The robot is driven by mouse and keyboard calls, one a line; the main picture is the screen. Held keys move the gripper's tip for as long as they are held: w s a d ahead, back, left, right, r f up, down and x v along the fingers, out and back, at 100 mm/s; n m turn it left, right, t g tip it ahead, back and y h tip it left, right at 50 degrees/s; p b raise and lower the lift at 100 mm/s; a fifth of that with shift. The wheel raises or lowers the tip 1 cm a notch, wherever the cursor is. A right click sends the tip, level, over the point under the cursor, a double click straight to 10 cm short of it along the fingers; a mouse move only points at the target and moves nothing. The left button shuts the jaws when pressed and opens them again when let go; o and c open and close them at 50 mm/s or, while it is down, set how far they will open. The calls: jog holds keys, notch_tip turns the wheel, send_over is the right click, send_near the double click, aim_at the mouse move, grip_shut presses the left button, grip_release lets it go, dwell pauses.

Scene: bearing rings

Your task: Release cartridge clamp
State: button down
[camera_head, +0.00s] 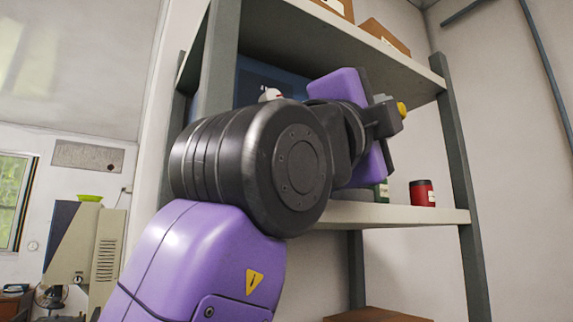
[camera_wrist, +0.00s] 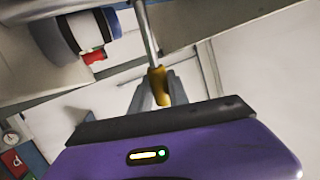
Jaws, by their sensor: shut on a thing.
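My gripper (camera_wrist: 160,90) is shut on the yellow grip (camera_wrist: 158,82) at the end of a metal rod (camera_wrist: 146,35), which looks like the clamp's lever. The rod runs up past the shelf edge in the wrist view. In the head view my gripper (camera_head: 386,116) is at the shelf opening, with a yellow tip (camera_head: 402,109) at its far end. A round housing with a white and blue body (camera_wrist: 88,30) and a red tab (camera_wrist: 94,56) is at the upper left of the wrist view, apart from my fingers. The clamp itself is hidden by my arm in the head view.
A shelf rack (camera_head: 455,160) stands around my arm. A red can (camera_head: 422,193) and a partly hidden green container (camera_head: 382,190) stand on the middle board (camera_head: 350,214). Boxes (camera_head: 384,36) sit on the top board. The space right of the rack looks clear.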

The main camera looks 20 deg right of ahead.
jog(key=shift+a+g, duration=0.2)
jog(key=shift+g, duration=0.2)
jog(key=c, duration=1.5)
grip_release()
jog(key=shift+c, duration=0.2)
